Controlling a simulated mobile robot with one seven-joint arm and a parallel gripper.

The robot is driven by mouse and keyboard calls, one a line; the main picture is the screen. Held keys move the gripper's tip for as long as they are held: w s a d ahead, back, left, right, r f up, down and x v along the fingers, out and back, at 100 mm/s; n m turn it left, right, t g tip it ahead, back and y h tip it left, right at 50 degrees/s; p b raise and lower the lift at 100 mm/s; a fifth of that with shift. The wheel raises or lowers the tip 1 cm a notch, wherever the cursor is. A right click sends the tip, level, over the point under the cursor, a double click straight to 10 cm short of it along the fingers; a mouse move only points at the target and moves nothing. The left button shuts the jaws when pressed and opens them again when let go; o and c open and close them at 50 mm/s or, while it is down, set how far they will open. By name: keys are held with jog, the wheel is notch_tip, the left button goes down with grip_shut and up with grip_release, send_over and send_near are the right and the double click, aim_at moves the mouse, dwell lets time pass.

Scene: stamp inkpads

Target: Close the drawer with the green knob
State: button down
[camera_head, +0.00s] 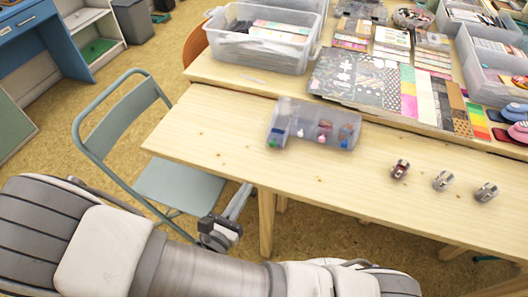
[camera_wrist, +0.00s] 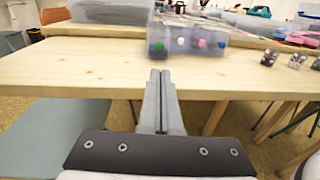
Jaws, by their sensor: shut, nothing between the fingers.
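A translucent bluish plastic drawer box (camera_head: 316,112) stands on the wooden table. Its front carries a row of small coloured knobs and faces my arm. The green knob (camera_head: 272,142) is at the left end of the row; it also shows in the wrist view (camera_wrist: 159,47). How far its drawer stands out is hard to tell. My gripper (camera_wrist: 160,73) is shut and empty. It is in front of the table's near edge, apart from the box, with its fingers pointing towards the green-knob end.
White (camera_wrist: 181,41) and pink (camera_wrist: 201,43) knobs sit to the right of the green one. Several small metallic stamps (camera_head: 443,181) stand to the right on the table (camera_head: 225,125). A pale green folding chair (camera_head: 180,185) is at left. The table front left of the box is clear.

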jog(key=b, duration=0.3)
send_near(272, 138)
jog(key=x, duration=0.4)
jog(key=shift+s+d+f, duration=0.25)
jog(key=shift+d, duration=0.05)
jog(key=shift+w+d, duration=0.1)
jog(key=shift+w, duration=0.2)
jog(key=shift+w+d+r+p, duration=0.1)
jog(key=shift+w+d+p, duration=0.1)
jog(key=shift+w+p, duration=0.15)
jog(key=x, duration=0.4)
jog(key=p+x, duration=0.1)
jog(key=x, duration=0.1)
jog(key=shift+w+a, duration=0.2)
jog(key=shift+w, duration=0.15)
jog(key=shift+s, duration=0.15)
